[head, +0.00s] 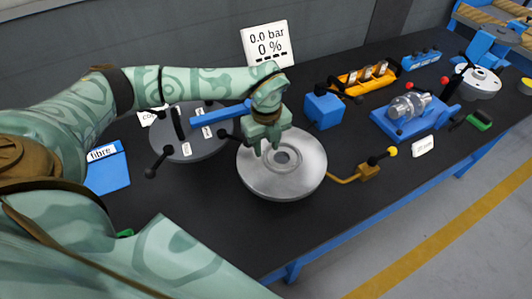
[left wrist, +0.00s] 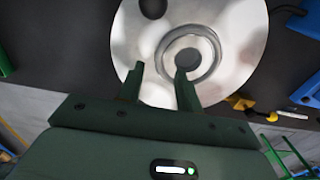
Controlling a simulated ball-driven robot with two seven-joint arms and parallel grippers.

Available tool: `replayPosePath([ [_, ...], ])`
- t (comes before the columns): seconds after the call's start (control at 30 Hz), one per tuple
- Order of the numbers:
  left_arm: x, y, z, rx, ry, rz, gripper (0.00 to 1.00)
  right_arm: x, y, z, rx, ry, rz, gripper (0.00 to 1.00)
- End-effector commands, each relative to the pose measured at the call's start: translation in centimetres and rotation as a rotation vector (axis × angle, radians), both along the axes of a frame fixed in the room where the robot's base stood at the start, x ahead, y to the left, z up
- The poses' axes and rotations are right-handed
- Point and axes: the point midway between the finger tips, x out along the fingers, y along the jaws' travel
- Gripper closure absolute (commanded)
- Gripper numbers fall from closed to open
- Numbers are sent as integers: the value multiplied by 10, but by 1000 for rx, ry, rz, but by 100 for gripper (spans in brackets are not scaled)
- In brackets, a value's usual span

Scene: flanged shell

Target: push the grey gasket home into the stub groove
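The round silver flanged shell (head: 305,178) lies on the dark bench; the left wrist view shows it too (left wrist: 240,25). A raised stub with a dark centre (left wrist: 188,57) rises from its face, and a grey ring (left wrist: 215,50) surrounds that centre. The ring looks like the gasket at the groove (head: 287,157); I cannot tell how deep it sits. My left gripper (head: 267,153) points down over the shell, just left of the stub. In the left wrist view its fingers (left wrist: 158,70) are apart with nothing between them, one fingertip near the ring's edge. My right gripper is not in view.
A dark grey round lid (head: 190,145) with handles lies left of the shell. A blue block (head: 323,110) stands behind it. A brass fitting with a yellow knob (head: 370,170) is at its right. A pressure sign reads 0.0 bar, 0 % (head: 267,42). The bench front is clear.

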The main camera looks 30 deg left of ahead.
Motion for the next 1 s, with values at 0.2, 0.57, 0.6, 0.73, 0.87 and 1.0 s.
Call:
replayPosePath([
  [0.2,1,0,63,0,-4,0,65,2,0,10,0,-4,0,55],
  [0.57,0,0,108,0,0,0,65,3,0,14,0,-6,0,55],
  [0.6,0,0,108,-1,1,0,65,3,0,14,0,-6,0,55],
  [0.73,0,0,109,-1,1,0,65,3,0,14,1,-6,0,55],
  [0.87,0,0,108,-1,1,1,65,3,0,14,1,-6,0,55],
  [1.0,0,0,108,-1,1,1,65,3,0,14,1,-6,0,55],
])
